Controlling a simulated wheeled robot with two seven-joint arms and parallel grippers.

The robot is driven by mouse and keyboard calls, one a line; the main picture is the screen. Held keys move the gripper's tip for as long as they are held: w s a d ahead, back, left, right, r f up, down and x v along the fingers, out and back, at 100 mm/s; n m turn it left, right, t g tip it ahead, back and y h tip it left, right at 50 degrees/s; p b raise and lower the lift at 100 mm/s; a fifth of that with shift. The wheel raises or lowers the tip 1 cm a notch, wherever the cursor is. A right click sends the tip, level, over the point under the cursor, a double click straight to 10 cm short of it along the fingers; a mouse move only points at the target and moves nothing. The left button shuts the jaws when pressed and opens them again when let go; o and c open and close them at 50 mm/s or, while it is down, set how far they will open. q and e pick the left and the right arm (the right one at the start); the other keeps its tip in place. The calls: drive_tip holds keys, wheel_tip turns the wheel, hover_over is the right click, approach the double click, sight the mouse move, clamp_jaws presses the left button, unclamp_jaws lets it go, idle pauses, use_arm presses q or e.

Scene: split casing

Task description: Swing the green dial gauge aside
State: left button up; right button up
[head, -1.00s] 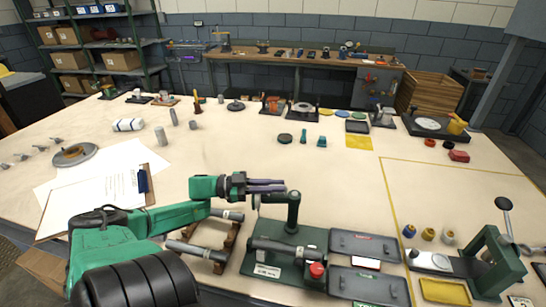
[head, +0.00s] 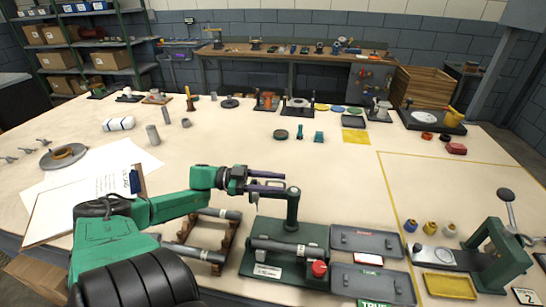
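My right gripper is not in view.
Grey trays (head: 367,241) lie right of the base. A brown rack with grey shafts (head: 200,252) lies to its left. A green press (head: 495,250) stands at the right. A clipboard (head: 60,211) lies at the left.

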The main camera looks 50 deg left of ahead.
use_arm(q)
drive_tip(key=shift+w, duration=0.1)
drive_tip(key=shift+r, duration=0.1)
drive_tip(key=shift+s+a, duration=0.25)
drive_tip(key=shift+a, duration=0.05)
drive_tip(key=b+v, duration=0.3)
drive_tip(key=v, duration=1)
drive_tip(key=shift+s+a, duration=0.25)
drive_tip(key=shift+a, duration=0.05)
